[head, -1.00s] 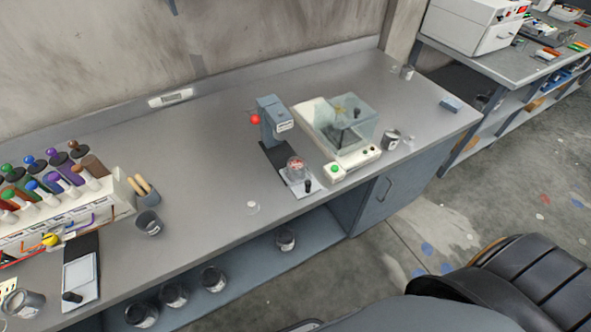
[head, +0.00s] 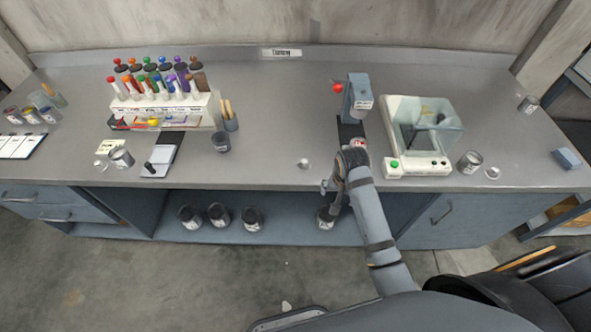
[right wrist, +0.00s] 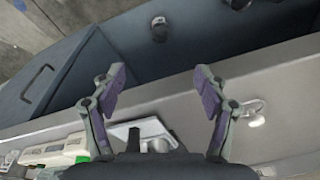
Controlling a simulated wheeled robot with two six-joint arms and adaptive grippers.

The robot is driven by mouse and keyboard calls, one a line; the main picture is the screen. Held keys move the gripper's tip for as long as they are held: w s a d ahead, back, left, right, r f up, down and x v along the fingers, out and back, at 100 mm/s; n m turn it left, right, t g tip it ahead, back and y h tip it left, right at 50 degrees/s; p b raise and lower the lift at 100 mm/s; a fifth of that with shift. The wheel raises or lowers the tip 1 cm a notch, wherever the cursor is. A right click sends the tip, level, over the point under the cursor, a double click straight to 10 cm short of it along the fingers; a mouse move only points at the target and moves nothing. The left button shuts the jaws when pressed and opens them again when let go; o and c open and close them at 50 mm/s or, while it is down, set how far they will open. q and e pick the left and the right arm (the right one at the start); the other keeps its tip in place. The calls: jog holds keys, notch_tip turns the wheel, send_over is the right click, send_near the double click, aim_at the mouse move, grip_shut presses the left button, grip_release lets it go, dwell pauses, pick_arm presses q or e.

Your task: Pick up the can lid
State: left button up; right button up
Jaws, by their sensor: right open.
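A small pale can lid (head: 304,163) lies flat near the front edge of the grey bench, left of my right gripper in the head view. It also shows in the right wrist view (right wrist: 255,118), just outside the right-hand finger. My right gripper (right wrist: 160,78) is open, with nothing between its fingers. In the head view the right gripper (head: 332,190) hangs at the bench's front edge, apart from the lid. A similar small pale piece (head: 492,173) lies at the far right beside an open can (head: 470,162). My left gripper is not in view.
A press stand with a red knob (head: 338,88) is behind my right arm. A glass-sided balance (head: 424,125) stands right of it. A dark cup (head: 221,142) and a bottle rack (head: 165,108) are left. Several cans stand on the lower shelf. Bench around the lid is clear.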

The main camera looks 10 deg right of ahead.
jog(key=w+a+r+m, duration=0.1)
jog(key=w+r+m, duration=0.1)
jog(key=w, duration=0.1)
jog(key=w+a+r+m, duration=0.2)
jog(key=w, duration=0.1)
jog(key=w+a+r+m+g, duration=0.1)
jog(key=w+r+m, duration=0.1)
jog(key=w+r, duration=0.1)
jog(key=shift+w+a+y, duration=0.15)
jog(key=shift+w+y, duration=0.25)
jog(key=shift+w, duration=0.1)
jog(key=w+a+r+m+g, duration=0.1)
jog(key=w+a+r+m, duration=0.25)
jog(key=r, duration=0.25)
jog(key=b, duration=0.6)
send_over(304, 161)
notch_tip(304, 161, down, 6)
jog(key=shift+p, duration=0.4)
notch_tip(304, 161, down, 4)
jog(key=shift+s+p, duration=0.15)
jog(key=shift+p, duration=0.3)
jog(key=shift+f, duration=0.45)
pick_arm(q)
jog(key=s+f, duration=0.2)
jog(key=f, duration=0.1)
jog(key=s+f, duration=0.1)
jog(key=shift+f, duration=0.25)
pick_arm(e)
jog(key=c, duration=0.8)
